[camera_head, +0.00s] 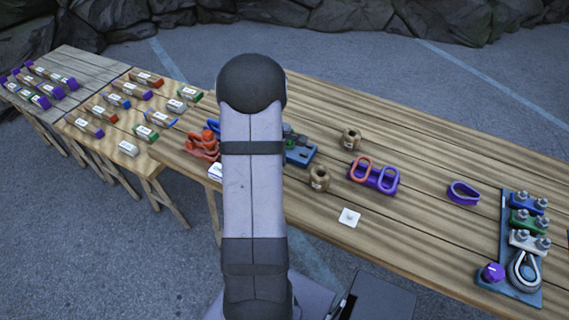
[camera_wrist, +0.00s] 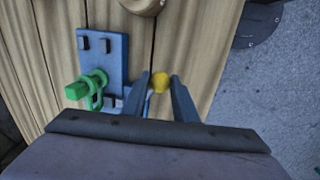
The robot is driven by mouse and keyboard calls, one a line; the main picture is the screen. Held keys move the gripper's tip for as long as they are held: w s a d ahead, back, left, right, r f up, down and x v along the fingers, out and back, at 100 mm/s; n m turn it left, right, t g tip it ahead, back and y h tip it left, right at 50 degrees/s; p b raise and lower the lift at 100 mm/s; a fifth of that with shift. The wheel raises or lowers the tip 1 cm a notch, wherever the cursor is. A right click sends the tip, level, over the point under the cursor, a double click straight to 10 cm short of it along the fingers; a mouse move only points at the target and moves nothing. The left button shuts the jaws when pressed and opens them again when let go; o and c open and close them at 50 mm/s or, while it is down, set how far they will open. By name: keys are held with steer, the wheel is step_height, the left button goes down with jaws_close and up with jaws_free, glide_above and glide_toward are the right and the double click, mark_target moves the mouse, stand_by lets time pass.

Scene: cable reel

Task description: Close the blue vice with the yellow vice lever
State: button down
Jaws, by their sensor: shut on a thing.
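The blue vice (camera_wrist: 103,60) lies on the wooden table in the wrist view, with a blue plate and small dark blocks on it. A green part (camera_wrist: 90,88) sits at its lower left. In the head view part of the blue vice (camera_head: 301,154) shows right of my arm, which hides my gripper.
Orange hooks (camera_head: 201,144) lie left of my arm. Two tan spools (camera_head: 351,139), a purple holder (camera_head: 374,179) with rings, a purple loop (camera_head: 463,193) and a blue rack (camera_head: 509,285) stand to the right. Side tables at left carry several labelled blocks.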

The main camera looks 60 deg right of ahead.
steer(key=w+a+m, duration=0.1)
steer(key=m+b, duration=0.1)
steer(key=shift+w+a+f+m+g, duration=0.1)
steer(key=shift+w+a+m+g, duration=0.2)
steer(key=shift+w+a+m, duration=0.1)
steer(key=m, duration=0.1)
steer(key=w+a+m+b, duration=0.1)
steer(key=w+m, duration=0.1)
steer(key=shift+w+a+m+g, duration=0.15)
steer(key=shift+w+m+g, duration=0.1)
steer(key=shift+m+g, duration=0.05)
steer(key=w+m, duration=0.1)
steer(key=m, duration=0.1)
steer(key=w+m, duration=0.1)
steer(key=shift+w+a+g+y+b, duration=0.3)
steer(key=shift+w+y+b, duration=0.05)
steer(key=shift+y+b, duration=0.05)
steer(key=shift+w+d+m+y, duration=0.15)
steer(key=shift+w+m, duration=0.45)
steer(key=shift+m, duration=0.3)
steer(key=shift+w+a+m+y, duration=0.15)
steer(key=shift+w+m, duration=0.45)
steer(key=shift+m, duration=0.3)
steer(key=shift+d, duration=0.1)
steer(key=shift+r, duration=0.2)
steer(key=c, duration=1.4)
jaws_free()
steer(key=shift+c, duration=0.2)
